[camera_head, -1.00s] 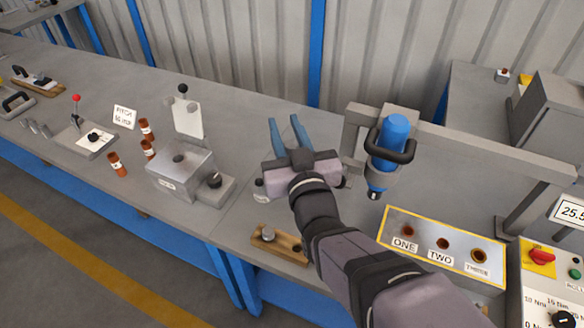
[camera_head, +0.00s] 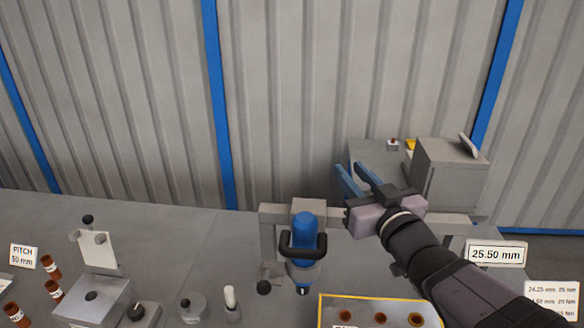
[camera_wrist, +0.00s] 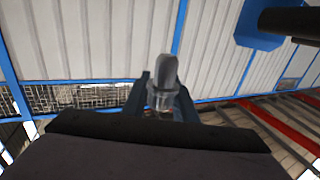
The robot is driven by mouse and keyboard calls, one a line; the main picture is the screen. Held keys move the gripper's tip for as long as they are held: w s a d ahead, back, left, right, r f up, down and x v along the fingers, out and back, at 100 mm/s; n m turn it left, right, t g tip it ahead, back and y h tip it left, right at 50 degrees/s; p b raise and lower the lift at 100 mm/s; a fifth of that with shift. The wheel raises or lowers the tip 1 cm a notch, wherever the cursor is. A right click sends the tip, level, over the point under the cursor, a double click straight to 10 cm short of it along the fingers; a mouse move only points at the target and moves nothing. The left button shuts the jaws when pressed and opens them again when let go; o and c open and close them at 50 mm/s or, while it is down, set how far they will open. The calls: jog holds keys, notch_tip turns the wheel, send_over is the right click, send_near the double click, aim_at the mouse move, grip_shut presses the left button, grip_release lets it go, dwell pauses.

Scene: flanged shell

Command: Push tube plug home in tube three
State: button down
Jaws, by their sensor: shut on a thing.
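My gripper (camera_head: 351,169) is raised over the back right of the bench, high above and behind the tube block. In the wrist view its jaws are shut on a grey, round-topped cylindrical piece (camera_wrist: 163,82), which looks like the tube plug. In the head view I cannot make out the plug between the blue fingers. The tube block (camera_head: 325,303) has a yellow edge and a row of brown-rimmed holes; tube three (camera_head: 416,320) is the rightmost. Its front is cut off by the frame's bottom. The plug is well apart from it.
A blue tool with a black handle (camera_head: 303,235) hangs from a grey frame (camera_head: 268,217) left of my gripper. A grey machine (camera_head: 450,175) stands behind right, with a 25.50 mm sign (camera_head: 497,254) in front. Small bench fittings (camera_head: 193,307) stand at front left.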

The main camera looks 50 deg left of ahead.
jog(key=w+d+f+m+t+h+b, duration=0.2)
jog(key=w+d+f+m+t, duration=0.15)
jog(key=w+d+f, duration=0.5)
jog(key=w+d+f+n+g, duration=0.1)
jog(key=w+d+f, duration=0.1)
jog(key=f, duration=0.6)
jog(key=w+d+f+n+g+y, duration=0.1)
jog(key=w+d+f, duration=0.1)
jog(key=f, duration=0.7)
jog(key=shift+w+d+n, duration=0.15)
jog(key=shift+d+n, duration=0.2)
jog(key=shift+d, duration=0.35)
jog(key=shift+f, duration=0.15)
jog(key=shift+f+b, duration=2.45)
jog(key=shift+f, duration=0.35)
jog(key=shift+d+f+b, duration=0.1)
jog(key=shift+f+b, duration=1)
jog(key=shift+b, duration=0.05)
jog(key=shift+r, duration=0.25)
jog(key=shift+r+p, duration=0.5)
